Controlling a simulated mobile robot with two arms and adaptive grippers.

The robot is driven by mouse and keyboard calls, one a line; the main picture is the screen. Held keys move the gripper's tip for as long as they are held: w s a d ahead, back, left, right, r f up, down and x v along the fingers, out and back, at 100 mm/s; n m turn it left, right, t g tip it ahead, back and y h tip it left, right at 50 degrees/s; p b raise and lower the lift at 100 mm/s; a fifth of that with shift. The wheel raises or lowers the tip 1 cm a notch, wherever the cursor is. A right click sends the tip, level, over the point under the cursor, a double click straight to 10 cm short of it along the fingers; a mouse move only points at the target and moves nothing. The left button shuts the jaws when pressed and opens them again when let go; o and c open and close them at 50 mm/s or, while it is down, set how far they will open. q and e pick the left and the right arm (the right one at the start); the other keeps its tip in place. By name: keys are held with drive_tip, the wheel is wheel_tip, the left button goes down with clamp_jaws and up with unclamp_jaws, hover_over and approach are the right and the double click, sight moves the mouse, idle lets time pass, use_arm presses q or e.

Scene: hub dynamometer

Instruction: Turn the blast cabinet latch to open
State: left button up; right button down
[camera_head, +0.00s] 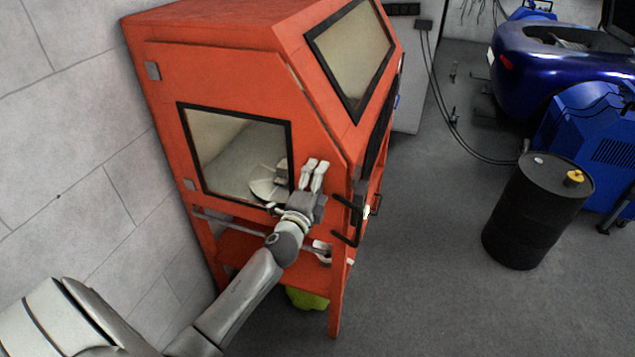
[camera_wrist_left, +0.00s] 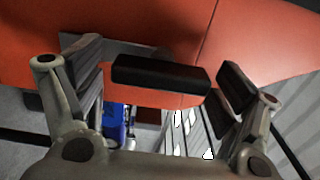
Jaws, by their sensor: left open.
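The blast cabinet (camera_head: 235,70) is an orange box on legs, with a black-framed window (camera_head: 235,150) in its side face. My left gripper (camera_head: 315,168) is at this side face, by the window's right edge, with its fingers apart and nothing held. In the left wrist view, a black bar (camera_wrist_left: 160,73), which looks like the latch handle, lies across the gap between the open fingers (camera_wrist_left: 160,85) in front of the orange panel. I cannot tell whether either finger touches it. In the head view I cannot make this bar out with certainty. My right gripper is not in view.
Black bent bars (camera_head: 347,238) stick out at the cabinet's front corner, just right of my gripper. A wall (camera_head: 60,150) stands close on the left. A black drum (camera_head: 538,212) and blue machines (camera_head: 590,125) stand at the right. The grey floor (camera_head: 430,270) between is clear.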

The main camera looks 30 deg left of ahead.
use_arm(q)
drive_tip(key=shift+s, duration=0.1)
drive_tip(key=v, duration=1.2)
